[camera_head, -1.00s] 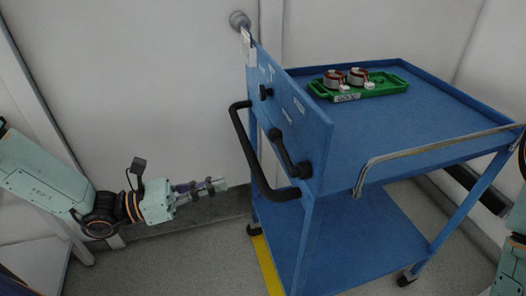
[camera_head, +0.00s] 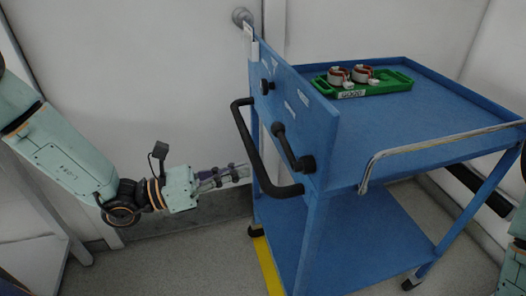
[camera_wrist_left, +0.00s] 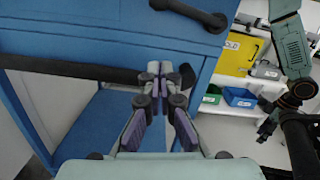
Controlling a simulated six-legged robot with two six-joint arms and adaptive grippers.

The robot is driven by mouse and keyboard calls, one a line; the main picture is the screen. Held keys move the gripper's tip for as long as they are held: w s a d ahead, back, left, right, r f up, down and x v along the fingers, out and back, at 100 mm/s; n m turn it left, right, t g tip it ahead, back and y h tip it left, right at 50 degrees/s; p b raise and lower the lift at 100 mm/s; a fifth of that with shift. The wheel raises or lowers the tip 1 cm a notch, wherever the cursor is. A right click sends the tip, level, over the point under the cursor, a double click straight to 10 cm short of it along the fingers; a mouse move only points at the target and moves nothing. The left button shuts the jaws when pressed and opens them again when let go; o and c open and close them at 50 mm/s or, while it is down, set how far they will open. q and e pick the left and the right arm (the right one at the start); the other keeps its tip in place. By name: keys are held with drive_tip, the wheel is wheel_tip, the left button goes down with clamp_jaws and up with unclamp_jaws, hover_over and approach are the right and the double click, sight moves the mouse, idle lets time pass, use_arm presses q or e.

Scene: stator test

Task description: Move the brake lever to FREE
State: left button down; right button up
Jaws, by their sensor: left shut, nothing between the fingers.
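The brake lever (camera_head: 289,146) is a black arm on the blue panel of a cart. It slants from its hub at lower right to its free end at upper left. It also shows at the top of the left wrist view (camera_wrist_left: 190,12). My left gripper (camera_head: 246,172) is shut and empty, left of and below the lever, apart from it. In the left wrist view its fingertips (camera_wrist_left: 160,68) overlap the black push handle (camera_wrist_left: 75,68); I cannot tell whether they touch. Which label reads FREE is not legible.
The black push handle (camera_head: 246,143) stands out from the panel beside the lever. A black knob (camera_head: 267,86) sits higher on the panel. A green tray (camera_head: 386,82) with two wound parts rests on the cart top. White shelves (camera_wrist_left: 220,98) stand behind.

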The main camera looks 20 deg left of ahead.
sight(262, 173)
use_arm(q)
drive_tip(key=b+x, duration=0.2)
drive_tip(key=x, duration=0.3)
drive_tip(key=shift+w+d, duration=0.1)
drive_tip(key=shift+d, duration=0.05)
drive_tip(key=r, duration=0.3)
drive_tip(key=shift+w+r, duration=0.45)
drive_tip(key=shift+r, duration=0.05)
drive_tip(key=shift+r, duration=0.1)
drive_tip(key=shift+r+m, duration=0.15)
drive_tip(key=shift+m, duration=0.25)
